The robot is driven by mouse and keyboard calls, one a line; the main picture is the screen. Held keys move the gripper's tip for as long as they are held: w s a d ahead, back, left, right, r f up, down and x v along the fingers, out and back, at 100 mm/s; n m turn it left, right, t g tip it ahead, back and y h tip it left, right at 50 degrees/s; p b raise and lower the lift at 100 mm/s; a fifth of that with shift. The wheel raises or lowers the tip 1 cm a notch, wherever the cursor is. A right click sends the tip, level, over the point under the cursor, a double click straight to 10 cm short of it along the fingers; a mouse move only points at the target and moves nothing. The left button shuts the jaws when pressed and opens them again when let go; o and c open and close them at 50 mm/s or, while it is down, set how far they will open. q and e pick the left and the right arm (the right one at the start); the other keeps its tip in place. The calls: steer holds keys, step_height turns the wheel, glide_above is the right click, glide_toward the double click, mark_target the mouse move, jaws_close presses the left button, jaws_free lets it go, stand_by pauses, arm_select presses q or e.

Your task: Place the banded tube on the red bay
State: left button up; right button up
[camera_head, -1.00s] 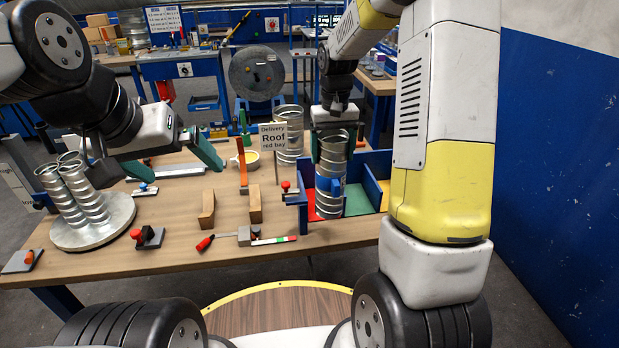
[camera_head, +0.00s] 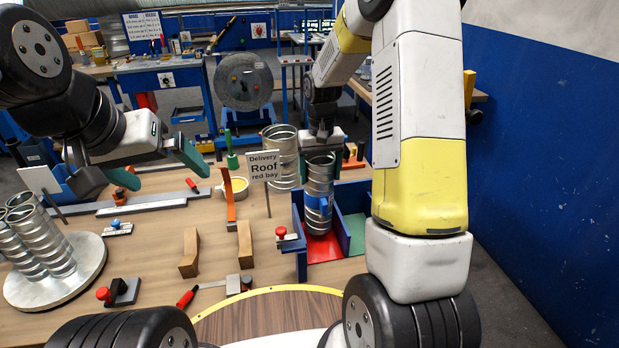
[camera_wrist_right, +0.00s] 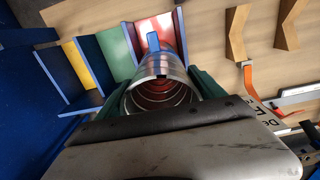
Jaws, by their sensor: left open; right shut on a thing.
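The banded tube (camera_head: 318,190) is a silver ribbed cylinder with a blue band, upright at the red bay (camera_head: 326,248). My right gripper (camera_head: 320,150) is shut on its top end. In the right wrist view the tube (camera_wrist_right: 159,75) sits between the green fingers, with red floor (camera_wrist_right: 155,32) beyond its lower end. I cannot tell whether its base touches the floor. The blue-walled rack (camera_head: 299,225) also holds a green bay (camera_head: 354,232). A sign (camera_head: 263,165) reads "Delivery Roof red bay". My left gripper (camera_head: 190,160) is open and empty, above the table at the left.
More silver tubes (camera_head: 40,240) stand on a round plate (camera_head: 88,275) at the left. Another tube (camera_head: 281,150) stands behind the sign. Two wooden blocks (camera_head: 245,243) and a red-knobbed clamp (camera_head: 120,292) lie on the table in front.

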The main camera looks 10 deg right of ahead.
steer(key=shift+f, duration=2.1)
steer(key=o, duration=2.1)
steer(key=shift+f, duration=0.15)
step_height(320, 180, up, 18)
steer(key=f+t, duration=0.1)
glide_above(322, 199)
steer(key=s+r+t, duration=0.1)
steer(key=s+r, duration=0.1)
steer(key=s, duration=0.5)
steer(key=s+a+r+t+y, duration=0.1)
steer(key=s+r+t, duration=0.1)
steer(key=s, duration=0.4)
steer(key=s+a+r+t+y, duration=0.1)
steer(key=s+r+t, duration=0.1)
steer(key=s+r, duration=0.2)
steer(key=shift+s+r, duration=0.1)
steer(key=shift+s, duration=1.7)
